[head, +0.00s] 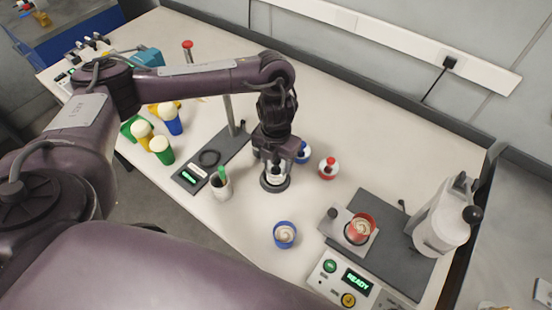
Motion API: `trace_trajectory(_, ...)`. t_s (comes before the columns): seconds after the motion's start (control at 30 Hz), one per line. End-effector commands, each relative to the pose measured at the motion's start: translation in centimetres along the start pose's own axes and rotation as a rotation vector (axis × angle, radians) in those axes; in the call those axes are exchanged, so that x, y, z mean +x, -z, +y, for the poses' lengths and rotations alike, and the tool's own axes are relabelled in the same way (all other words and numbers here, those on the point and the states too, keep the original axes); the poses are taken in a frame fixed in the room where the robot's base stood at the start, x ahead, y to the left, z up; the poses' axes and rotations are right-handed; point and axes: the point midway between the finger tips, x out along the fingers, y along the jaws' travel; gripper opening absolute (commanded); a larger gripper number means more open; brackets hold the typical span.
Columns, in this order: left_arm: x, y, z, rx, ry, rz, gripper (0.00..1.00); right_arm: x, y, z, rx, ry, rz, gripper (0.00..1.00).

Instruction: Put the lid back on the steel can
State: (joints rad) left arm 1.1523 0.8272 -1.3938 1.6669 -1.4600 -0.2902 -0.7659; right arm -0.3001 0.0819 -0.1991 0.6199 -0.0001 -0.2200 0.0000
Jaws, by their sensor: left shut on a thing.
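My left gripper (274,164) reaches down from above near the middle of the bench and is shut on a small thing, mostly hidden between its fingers. Directly below it is a round, pale-topped piece with a dark rim (275,183). I cannot tell whether this is the steel can with its lid or the lid alone, nor whether it touches the bench. My right gripper is not in view.
A blue can (285,234) with pale contents stands open in front. A red can (361,228) sits on a device plate beside a tall pale cylinder (444,222). A pen cup (221,186) and a dark stand base (207,163) are left.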

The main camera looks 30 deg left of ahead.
Motion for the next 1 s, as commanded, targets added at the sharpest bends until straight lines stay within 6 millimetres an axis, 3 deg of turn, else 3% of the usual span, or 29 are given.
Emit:
trace_trajectory(0.27,0.00,-0.02,-0.01,0.000,0.000,-0.001,0.32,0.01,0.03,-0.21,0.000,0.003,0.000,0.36)
trace_trajectory(0.3,-0.01,-0.02,-0.01,0.000,0.000,-0.001,0.59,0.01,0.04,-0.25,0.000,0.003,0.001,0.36)
trace_trajectory(0.47,-0.01,-0.02,0.00,0.000,0.000,-0.001,0.79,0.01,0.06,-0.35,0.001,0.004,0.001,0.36)
trace_trajectory(0.67,0.00,-0.01,0.00,0.000,0.000,0.000,0.81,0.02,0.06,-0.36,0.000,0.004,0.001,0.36)
trace_trajectory(0.8,0.00,-0.02,0.00,0.000,0.000,0.000,0.99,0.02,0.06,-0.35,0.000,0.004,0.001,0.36)
trace_trajectory(1.0,0.00,-0.01,0.00,0.000,0.000,0.000,1.00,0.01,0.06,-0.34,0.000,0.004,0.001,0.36)
